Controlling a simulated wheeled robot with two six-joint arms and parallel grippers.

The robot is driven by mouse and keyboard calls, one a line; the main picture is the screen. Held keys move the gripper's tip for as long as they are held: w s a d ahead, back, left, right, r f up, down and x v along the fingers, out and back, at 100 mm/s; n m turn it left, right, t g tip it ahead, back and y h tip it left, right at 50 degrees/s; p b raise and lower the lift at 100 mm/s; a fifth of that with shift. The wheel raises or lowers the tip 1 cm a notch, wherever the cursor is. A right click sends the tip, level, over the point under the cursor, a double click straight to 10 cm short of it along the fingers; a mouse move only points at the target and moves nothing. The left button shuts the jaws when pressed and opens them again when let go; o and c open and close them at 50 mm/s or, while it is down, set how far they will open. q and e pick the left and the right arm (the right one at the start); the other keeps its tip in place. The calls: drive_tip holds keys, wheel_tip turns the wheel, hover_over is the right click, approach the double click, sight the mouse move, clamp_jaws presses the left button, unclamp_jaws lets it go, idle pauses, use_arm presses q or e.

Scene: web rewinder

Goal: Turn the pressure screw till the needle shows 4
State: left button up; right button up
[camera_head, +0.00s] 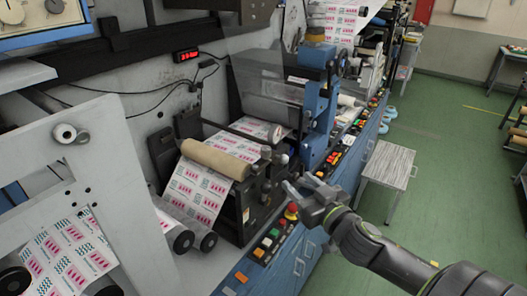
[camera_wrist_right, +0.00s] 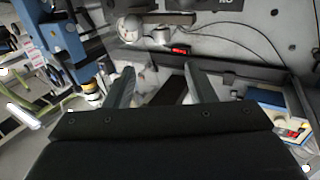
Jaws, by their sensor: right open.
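My right gripper (camera_head: 300,184) comes in from the lower right, open and empty, just right of the roller stand (camera_head: 246,206). Small round pale knobs (camera_head: 266,152) sit on top of this stand, a short way left of and above the fingertips; I cannot tell whether one is the pressure screw. In the right wrist view the two fingers (camera_wrist_right: 161,82) stand apart, with the blurred machine behind them. I cannot make out a pressure gauge needle near the stand. A panel with dials (camera_head: 40,24) is cut off at the upper left; its reading is unclear. My left gripper is out of view.
A tan roller (camera_head: 215,159) carries the printed web (camera_head: 196,190). A blue upright (camera_head: 319,105) stands behind the gripper. Coloured push buttons (camera_head: 268,242) line the front edge below it. A red display (camera_head: 186,55) is on the wall.

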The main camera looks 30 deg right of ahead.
drive_tip(key=p, duration=0.3)
approach(269, 154)
drive_tip(key=w, duration=0.6)
drive_tip(key=shift+w+d+r, duration=0.15)
drive_tip(key=shift+w+d, duration=0.05)
drive_tip(key=shift+w, duration=0.15)
drive_tip(key=w, duration=0.3)
drive_tip(key=shift+w+d+p, duration=0.1)
drive_tip(key=shift+w+p, duration=0.2)
drive_tip(key=shift+p, duration=0.1)
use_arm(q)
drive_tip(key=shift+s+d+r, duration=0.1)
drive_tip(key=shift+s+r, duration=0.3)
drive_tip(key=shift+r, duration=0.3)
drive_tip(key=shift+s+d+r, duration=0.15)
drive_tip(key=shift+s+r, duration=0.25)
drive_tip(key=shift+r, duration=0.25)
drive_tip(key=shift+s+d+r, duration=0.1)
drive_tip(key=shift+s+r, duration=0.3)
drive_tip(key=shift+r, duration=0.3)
use_arm(e)
drive_tip(key=shift+w, duration=0.75)
drive_tip(key=c, duration=1)
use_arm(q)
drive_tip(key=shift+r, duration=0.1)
use_arm(e)
drive_tip(key=shift+o, duration=0.2)
